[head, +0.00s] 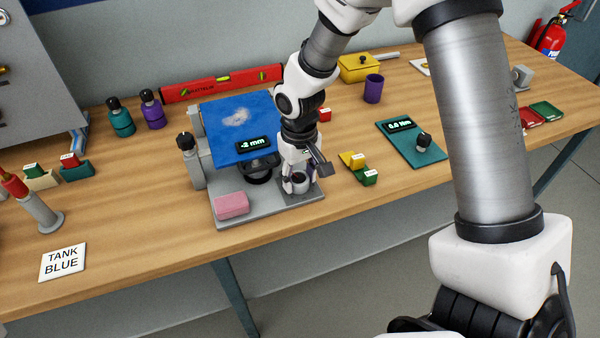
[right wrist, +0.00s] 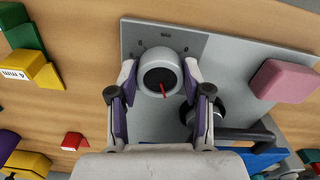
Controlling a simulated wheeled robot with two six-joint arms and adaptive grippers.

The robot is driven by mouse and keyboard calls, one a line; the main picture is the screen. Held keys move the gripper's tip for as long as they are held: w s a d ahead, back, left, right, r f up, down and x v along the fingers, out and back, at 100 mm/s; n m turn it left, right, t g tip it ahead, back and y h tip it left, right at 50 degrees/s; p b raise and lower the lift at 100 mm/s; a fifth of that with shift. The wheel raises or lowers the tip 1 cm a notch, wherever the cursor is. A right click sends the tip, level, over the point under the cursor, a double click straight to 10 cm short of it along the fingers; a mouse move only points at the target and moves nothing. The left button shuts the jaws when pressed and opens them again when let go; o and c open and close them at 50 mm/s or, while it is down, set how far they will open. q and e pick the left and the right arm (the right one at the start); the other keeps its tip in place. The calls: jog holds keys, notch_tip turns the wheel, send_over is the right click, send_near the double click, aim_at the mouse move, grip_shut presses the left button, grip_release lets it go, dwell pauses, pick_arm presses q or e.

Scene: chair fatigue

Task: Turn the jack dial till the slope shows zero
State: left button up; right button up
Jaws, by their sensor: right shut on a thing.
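The jack dial (right wrist: 160,73) is a light grey round knob with a dark top, on a grey base plate (head: 240,216). Its red pointer points toward the bottom of the right wrist view, slightly right. My right gripper (head: 299,181) comes down from above and is shut on the dial, one finger on each side. The dial (head: 300,182) is partly hidden by the gripper in the head view. The slope display (head: 253,144) on the blue plate (head: 222,122) appears to read -2 mm. My left gripper is not in view.
A pink block (head: 231,205) lies on the base plate, left of the dial. A black knob (head: 186,141) stands at the plate's left. Yellow and green blocks (head: 362,172) and a teal torque unit (head: 420,152) stand to the right. A red level (head: 222,83) lies behind.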

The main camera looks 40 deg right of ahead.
jog(key=m, duration=0.4)
jog(key=shift+a+f, duration=0.1)
dwell(0.4)
jog(key=o, duration=0.9)
